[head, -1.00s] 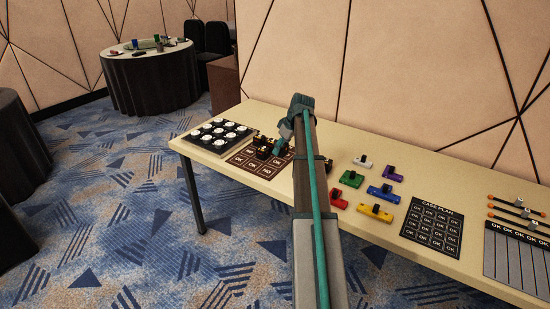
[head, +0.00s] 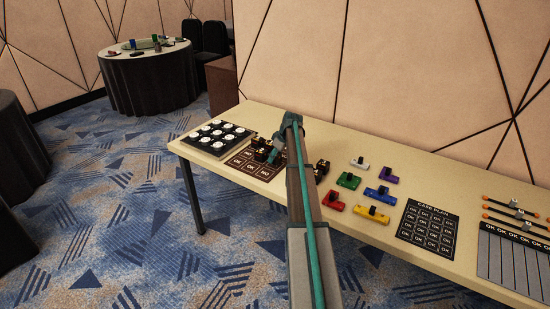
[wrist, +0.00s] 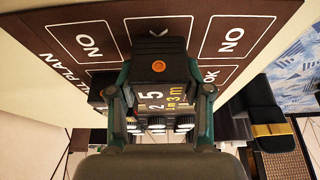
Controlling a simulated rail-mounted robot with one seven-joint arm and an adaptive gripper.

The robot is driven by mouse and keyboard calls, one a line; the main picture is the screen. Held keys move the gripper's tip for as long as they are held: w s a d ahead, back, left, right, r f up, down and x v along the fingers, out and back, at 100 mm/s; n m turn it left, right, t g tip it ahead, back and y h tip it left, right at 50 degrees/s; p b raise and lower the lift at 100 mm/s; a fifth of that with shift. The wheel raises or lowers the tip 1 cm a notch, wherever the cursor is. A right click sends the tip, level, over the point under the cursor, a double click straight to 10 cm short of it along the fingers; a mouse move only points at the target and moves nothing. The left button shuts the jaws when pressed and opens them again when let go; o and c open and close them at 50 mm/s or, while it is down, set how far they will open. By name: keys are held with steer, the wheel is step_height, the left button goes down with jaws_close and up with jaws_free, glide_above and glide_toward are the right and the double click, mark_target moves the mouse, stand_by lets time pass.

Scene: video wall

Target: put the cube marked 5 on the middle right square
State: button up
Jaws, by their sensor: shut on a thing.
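The cube marked 5 (wrist: 157,78) is dark, with an orange dot on one face and a white 5 on another. My gripper (wrist: 160,95) is shut on it, one finger on each side. The dark brown plan board (head: 240,166), marked with OK and NO squares, lies on the table at the left. It also shows in the wrist view (wrist: 190,60), behind the held cube. In the head view my gripper (head: 273,155) is over the board's right side. My arm and gripper partly cover that side, and the square under the cube cannot be told.
Dark cubes (head: 320,170) stand right of my arm. A black tray with white round pieces (head: 215,138) lies left of the board. Coloured blocks (head: 371,217), the case plan card (head: 427,226) and a striped panel with orange-tipped rods (head: 510,255) fill the right.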

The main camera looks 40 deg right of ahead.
steer(key=shift+f, duration=0.55)
steer(key=shift+f, duration=0.1)
steer(key=o, duration=1.2)
steer(key=b+v, duration=0.2)
steer(key=v, duration=1)
